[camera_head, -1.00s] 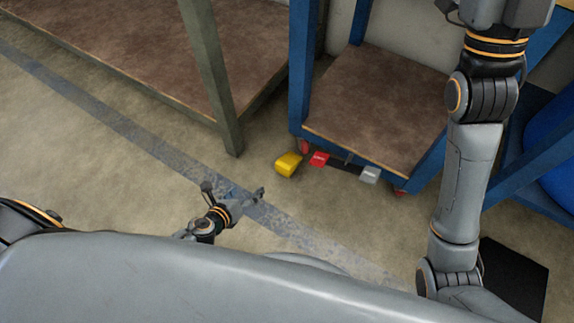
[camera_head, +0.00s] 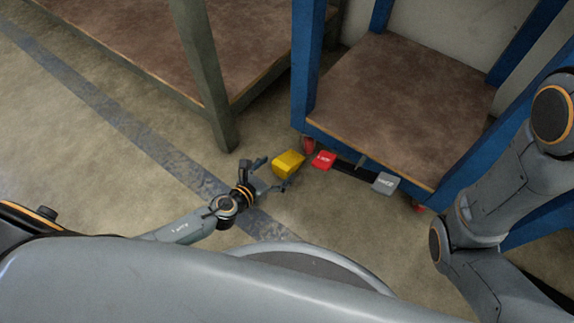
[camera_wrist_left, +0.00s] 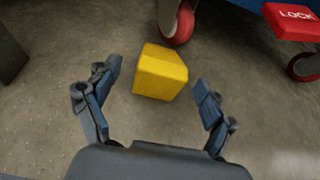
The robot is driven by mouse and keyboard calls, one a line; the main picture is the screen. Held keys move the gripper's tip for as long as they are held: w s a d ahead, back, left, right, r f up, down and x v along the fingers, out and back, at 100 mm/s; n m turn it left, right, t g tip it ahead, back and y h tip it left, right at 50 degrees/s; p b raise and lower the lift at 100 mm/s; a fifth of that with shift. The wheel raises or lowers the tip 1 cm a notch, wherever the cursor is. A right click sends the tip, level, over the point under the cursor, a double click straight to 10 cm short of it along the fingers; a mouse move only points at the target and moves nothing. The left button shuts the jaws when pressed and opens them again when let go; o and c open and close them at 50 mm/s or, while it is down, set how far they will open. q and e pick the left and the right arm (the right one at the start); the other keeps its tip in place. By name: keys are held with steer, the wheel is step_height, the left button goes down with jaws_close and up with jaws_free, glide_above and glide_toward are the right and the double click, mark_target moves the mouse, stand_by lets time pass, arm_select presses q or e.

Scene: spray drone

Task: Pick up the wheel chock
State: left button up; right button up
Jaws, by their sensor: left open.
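The wheel chock (camera_head: 288,164) is a yellow block on the concrete floor, near the front left caster of a blue cart. My left gripper (camera_head: 273,173) is open close beside it, low over the floor. In the left wrist view the chock (camera_wrist_left: 160,73) lies ahead of and partly between the open fingers (camera_wrist_left: 158,84), and neither finger visibly touches it. My right arm comes down the right side of the head view, and its gripper is out of view.
The blue cart (camera_head: 305,70) has a brown lower shelf, red casters (camera_wrist_left: 180,24), a red LOCK pedal (camera_head: 323,159) and a grey pedal (camera_head: 386,183) near the chock. A green-grey table leg (camera_head: 205,80) stands at left. Open floor lies at left.

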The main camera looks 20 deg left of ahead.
mark_target(298, 153)
arm_select(q)
steer(key=shift+x, duration=1)
steer(key=b+x, duration=0.3)
steer(key=x, duration=0.2)
steer(key=shift+d+f, duration=0.15)
steer(key=shift+f, duration=0.1)
steer(key=shift+c, duration=0.4)
steer(key=shift+r, duration=0.1)
steer(key=c, duration=1.3)
